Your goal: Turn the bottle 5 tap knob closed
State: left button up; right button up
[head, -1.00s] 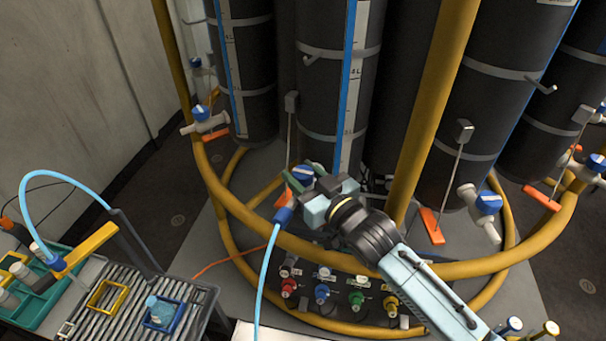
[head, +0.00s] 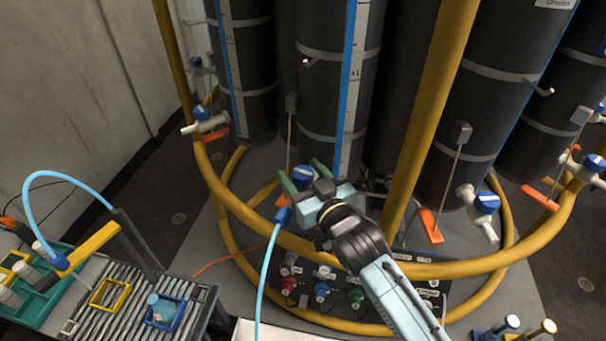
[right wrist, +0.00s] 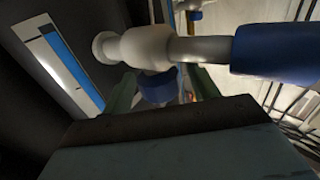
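My right gripper (head: 304,178) is at the tap of the middle dark bottle (head: 335,90), which I take to be bottle 5, though no number is readable. Its two green fingers stand apart on either side of the blue tap knob (head: 303,172). In the right wrist view the knob (right wrist: 160,88) shows between the fingers, with a gap visible on its right side. The white tap body (right wrist: 145,46) runs above them, with a blue hose fitting (right wrist: 275,50) at its right end. The gripper partly hides the tap in the head view. My left gripper is out of view.
A yellow ring rail (head: 240,218) and post (head: 428,110) stand close around the bottles. A light blue hose (head: 264,285) hangs from the tap. Neighbouring taps (head: 204,118) and (head: 482,205) have blue knobs. A panel with coloured knobs (head: 335,305) is below; a ribbed tray (head: 125,300) stands left.

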jog(key=v, duration=1.3)
jog(key=shift+s, duration=0.15)
jog(key=shift+d, duration=0.1)
